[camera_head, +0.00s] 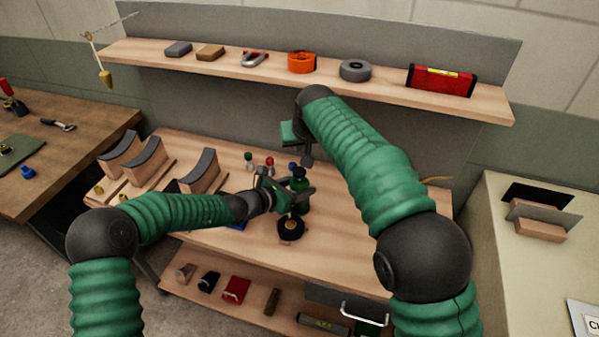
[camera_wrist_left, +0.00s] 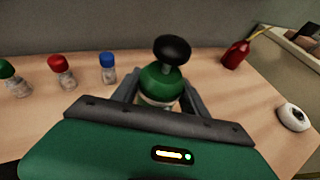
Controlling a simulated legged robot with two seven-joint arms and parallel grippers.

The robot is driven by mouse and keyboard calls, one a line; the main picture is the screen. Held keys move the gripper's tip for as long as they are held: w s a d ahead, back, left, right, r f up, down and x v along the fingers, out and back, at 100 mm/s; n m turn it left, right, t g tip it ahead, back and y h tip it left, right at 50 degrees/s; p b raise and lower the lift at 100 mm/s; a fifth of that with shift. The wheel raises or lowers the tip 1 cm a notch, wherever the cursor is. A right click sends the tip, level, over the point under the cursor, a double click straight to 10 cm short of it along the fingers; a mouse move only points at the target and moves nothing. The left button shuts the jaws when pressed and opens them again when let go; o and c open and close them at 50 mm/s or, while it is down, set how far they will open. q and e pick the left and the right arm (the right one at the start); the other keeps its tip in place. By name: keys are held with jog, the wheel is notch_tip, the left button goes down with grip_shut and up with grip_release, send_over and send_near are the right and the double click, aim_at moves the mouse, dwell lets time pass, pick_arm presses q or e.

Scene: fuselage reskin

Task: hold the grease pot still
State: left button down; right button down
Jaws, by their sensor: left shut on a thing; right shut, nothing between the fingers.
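The grease pot (camera_wrist_left: 158,82) is a green pot with a black knob on top. It stands upright on the bench between the fingers of my left gripper (camera_wrist_left: 160,98) in the left wrist view. In the head view the pot (camera_head: 300,176) is partly hidden by my left gripper (camera_head: 296,192), which comes in from the left and is shut on it. My right gripper (camera_head: 305,156) is above and behind the pot, shut and empty, pointing down; its fingertips are small and dark here.
Small bottles with green, red and blue caps (camera_wrist_left: 108,66) stand left of the pot. A red can (camera_wrist_left: 235,55) and a white round thing (camera_wrist_left: 293,116) are to its right. A round black item (camera_head: 291,228) lies in front. Curved blocks (camera_head: 197,172) occupy the bench's left; a shelf (camera_head: 300,76) hangs above.

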pick_arm(q)
jog(key=c, duration=0.5)
grip_release()
jog(key=shift+a, duration=0.1)
